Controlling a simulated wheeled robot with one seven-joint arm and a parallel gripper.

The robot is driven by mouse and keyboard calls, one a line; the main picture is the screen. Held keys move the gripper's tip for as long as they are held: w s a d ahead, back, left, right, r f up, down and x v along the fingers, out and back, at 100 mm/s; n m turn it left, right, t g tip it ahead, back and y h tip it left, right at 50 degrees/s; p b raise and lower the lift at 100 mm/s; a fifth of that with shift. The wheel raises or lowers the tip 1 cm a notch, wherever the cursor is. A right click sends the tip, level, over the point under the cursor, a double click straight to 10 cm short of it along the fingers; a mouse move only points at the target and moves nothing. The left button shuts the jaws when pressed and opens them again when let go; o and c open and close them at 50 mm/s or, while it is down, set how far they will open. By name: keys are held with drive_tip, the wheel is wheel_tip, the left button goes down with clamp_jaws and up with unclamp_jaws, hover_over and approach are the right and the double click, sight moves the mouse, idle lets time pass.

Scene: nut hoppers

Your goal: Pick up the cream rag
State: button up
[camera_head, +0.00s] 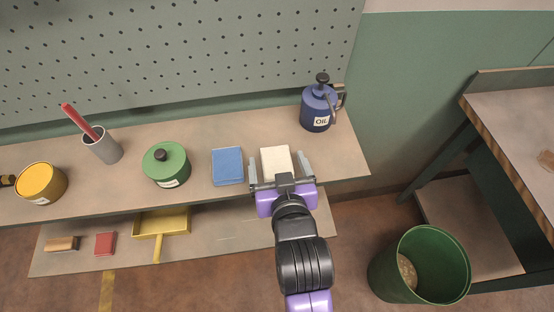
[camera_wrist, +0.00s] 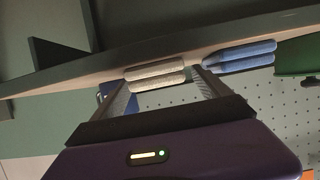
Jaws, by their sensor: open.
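The cream rag (camera_head: 276,160) is a folded pad lying on the upper shelf, between the blue rag and the oil can. It also shows in the wrist view (camera_wrist: 155,76), seen edge-on as two stacked folds. My gripper (camera_head: 279,170) is open at the shelf's front edge, with one finger on each side of the rag. In the wrist view the fingers (camera_wrist: 162,88) point toward the rag, which appears between or just beyond their tips. I cannot tell whether they touch it. The near end of the rag is partly hidden by my gripper in the head view.
A folded blue rag (camera_head: 227,166) lies close to the left. A dark blue oil can (camera_head: 317,108) stands behind to the right. A green lidded pot (camera_head: 166,165) is further left. A lower shelf (camera_head: 215,238) holds a yellow dustpan (camera_head: 161,222). A green bin (camera_head: 425,265) stands at right.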

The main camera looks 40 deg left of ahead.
drive_tip(key=shift+w+a+f, duration=0.25)
drive_tip(key=shift+w+a, duration=0.1)
drive_tip(key=shift+a, duration=0.05)
drive_tip(key=c, duration=1.4)
drive_tip(key=shift+c, duration=0.2)
drive_tip(key=shift+r, duration=0.15)
